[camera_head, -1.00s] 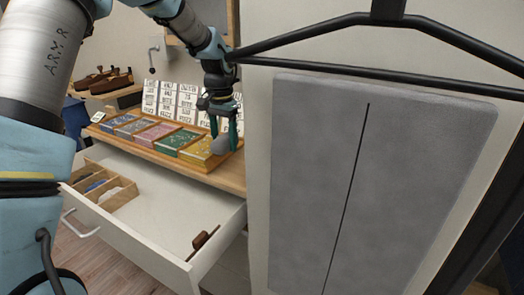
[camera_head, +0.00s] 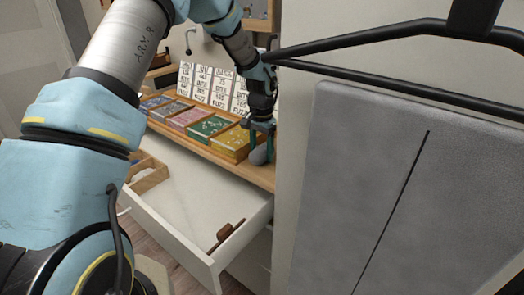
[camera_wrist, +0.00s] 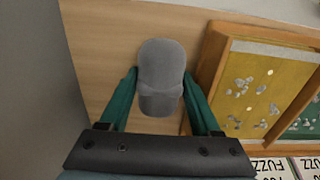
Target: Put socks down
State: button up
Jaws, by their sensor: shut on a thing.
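The socks show as a grey rounded bundle (camera_wrist: 161,75) in the wrist view, between the two green fingers of my gripper (camera_wrist: 160,92). My gripper is shut on them. In the head view the grey socks (camera_head: 260,156) hang at the fingertips of my gripper (camera_head: 262,140), over the right end of the wooden desk top (camera_head: 262,176). I cannot tell whether the socks touch the wood.
A wooden tray of coloured compartments (camera_head: 184,129) stands just left of the gripper, with white lettered cards (camera_head: 215,85) behind. Below, a white drawer (camera_head: 185,200) is open, holding a wooden divider box (camera_head: 149,176) and a brown object (camera_head: 225,235). A grey panel (camera_head: 400,190) stands at right.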

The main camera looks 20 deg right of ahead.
aim_at(261, 148)
jog(key=shift+f, duration=0.4)
jog(key=o, duration=1.1)
jog(key=shift+f, duration=0.1)
notch_tip(261, 148, up, 12)
jog(key=b, duration=0.3)
jog(key=shift+b, duration=0.35)
